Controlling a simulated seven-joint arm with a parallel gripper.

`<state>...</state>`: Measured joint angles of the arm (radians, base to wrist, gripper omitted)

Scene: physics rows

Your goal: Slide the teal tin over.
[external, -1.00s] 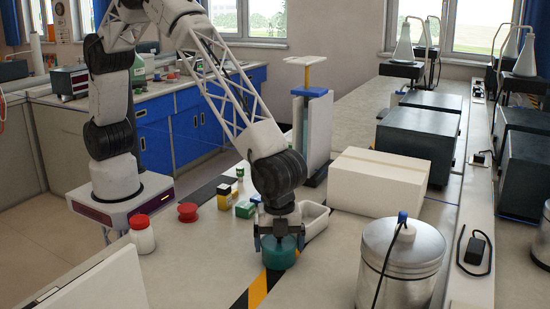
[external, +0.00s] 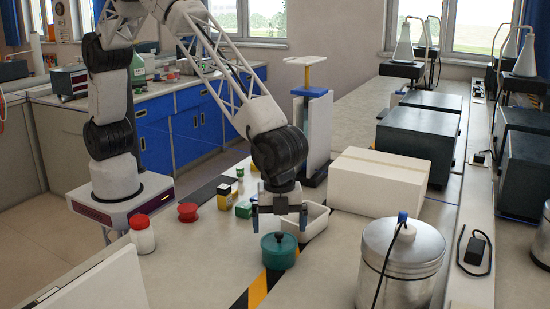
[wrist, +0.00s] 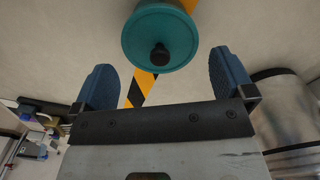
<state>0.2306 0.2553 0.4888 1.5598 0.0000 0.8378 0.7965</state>
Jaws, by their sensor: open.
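The teal tin (external: 279,251) is a round, lidded tin with a dark knob, standing upright on the bench across the edge of a yellow and black striped tape. It also shows at the top of the wrist view (wrist: 160,38). My gripper (external: 279,226) is open and empty, above and apart from the tin. In the wrist view its two blue fingers (wrist: 163,82) are spread wide, with the tin beyond their tips and nothing between them.
The striped tape (external: 254,290) runs along the bench. A white tray (external: 312,224) stands just behind my gripper. A white box (external: 375,190) and a metal canister (external: 400,265) stand to the right. A red-capped jar (external: 142,235) and red spool (external: 188,212) stand left.

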